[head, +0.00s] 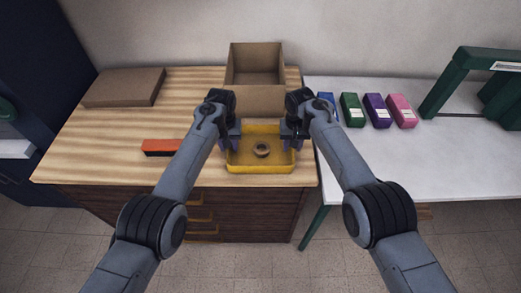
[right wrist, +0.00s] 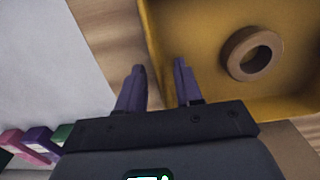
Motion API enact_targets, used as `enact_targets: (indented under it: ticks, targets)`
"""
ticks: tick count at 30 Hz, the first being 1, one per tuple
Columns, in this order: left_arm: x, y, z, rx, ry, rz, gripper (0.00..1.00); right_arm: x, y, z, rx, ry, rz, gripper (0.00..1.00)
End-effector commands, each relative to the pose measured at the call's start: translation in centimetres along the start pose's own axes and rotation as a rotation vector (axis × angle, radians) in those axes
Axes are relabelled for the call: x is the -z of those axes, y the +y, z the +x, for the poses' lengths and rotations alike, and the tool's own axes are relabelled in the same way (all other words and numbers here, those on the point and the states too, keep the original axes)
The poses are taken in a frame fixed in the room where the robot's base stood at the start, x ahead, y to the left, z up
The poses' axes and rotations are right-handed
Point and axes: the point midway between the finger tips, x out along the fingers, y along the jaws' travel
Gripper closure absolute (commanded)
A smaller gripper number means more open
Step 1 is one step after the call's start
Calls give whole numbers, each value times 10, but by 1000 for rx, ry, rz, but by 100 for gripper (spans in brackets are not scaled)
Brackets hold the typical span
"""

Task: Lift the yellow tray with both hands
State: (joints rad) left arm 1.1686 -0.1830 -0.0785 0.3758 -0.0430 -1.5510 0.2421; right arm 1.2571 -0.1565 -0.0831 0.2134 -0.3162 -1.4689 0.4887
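The yellow tray (head: 260,170) sits on the wooden cabinet top near its front right corner, with a tan ring (head: 261,150) lying inside. My left gripper (head: 231,140) is at the tray's left side; its fingers are small and partly hidden by my arm, so their opening is unclear. My right gripper (head: 291,138) is at the tray's right side. In the right wrist view my right gripper (right wrist: 159,68) has its fingers apart, one outside the wall of the tray (right wrist: 215,20) and one over its inside. The ring (right wrist: 252,55) also shows there.
An open cardboard box (head: 255,98) stands right behind the tray. A flat brown box (head: 125,87) and an orange-and-black item (head: 170,147) lie to the left. A white table (head: 410,155) at right holds several small coloured boxes (head: 376,110) and a green frame (head: 455,75).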

Motion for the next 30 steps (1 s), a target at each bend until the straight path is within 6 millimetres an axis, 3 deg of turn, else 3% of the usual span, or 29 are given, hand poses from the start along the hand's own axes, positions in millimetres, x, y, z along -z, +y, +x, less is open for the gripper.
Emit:
enact_targets:
  ticks: [11,18,30]
  targets:
    - [0,0,2,0,0,0,65,0,0,3,-1,0,0,65]
    - [0,0,2,0,0,0,100,0,0,2,-1,0,0,100]
    - [0,0,2,0,0,0,100,0,0,2,0,0,0,100]
